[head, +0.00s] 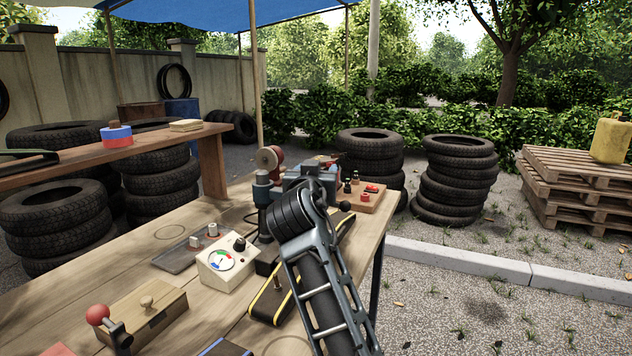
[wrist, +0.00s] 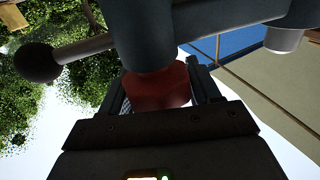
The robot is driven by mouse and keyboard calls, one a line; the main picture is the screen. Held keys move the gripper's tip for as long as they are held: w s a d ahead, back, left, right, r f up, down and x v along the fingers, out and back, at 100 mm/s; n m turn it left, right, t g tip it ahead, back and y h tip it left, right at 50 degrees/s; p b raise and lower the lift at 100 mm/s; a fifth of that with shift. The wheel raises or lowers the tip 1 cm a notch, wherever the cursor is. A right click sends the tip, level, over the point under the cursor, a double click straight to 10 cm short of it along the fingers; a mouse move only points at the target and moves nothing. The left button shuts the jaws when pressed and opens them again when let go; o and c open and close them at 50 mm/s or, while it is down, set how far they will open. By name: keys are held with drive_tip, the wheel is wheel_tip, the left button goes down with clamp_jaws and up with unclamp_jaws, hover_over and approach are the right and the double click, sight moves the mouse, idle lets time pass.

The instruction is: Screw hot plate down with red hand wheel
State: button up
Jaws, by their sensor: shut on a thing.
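The red hand wheel (wrist: 168,88) shows in the middle of the wrist view, at the end of a thick grey round part (wrist: 148,40). My gripper (wrist: 160,88) has its two dark fingers on either side of the wheel and is shut on it. In the head view, the grey press or clamp body (head: 305,172) stands at the far end of the bench, partly behind my arm. My gripper and the held wheel are hidden there. I cannot make out the hot plate clearly.
A rod with a black ball (wrist: 36,62) sticks out left of the wheel. The wooden bench (head: 160,250) holds a gauge box (head: 226,260), a wooden block (head: 145,312) and a small board with red parts (head: 368,196). Tyre stacks (head: 455,178) stand beyond it.

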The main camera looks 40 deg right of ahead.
drive_tip(key=shift+a, duration=0.1)
drive_tip(key=o, duration=1)
drive_tip(key=shift+v, duration=3.85)
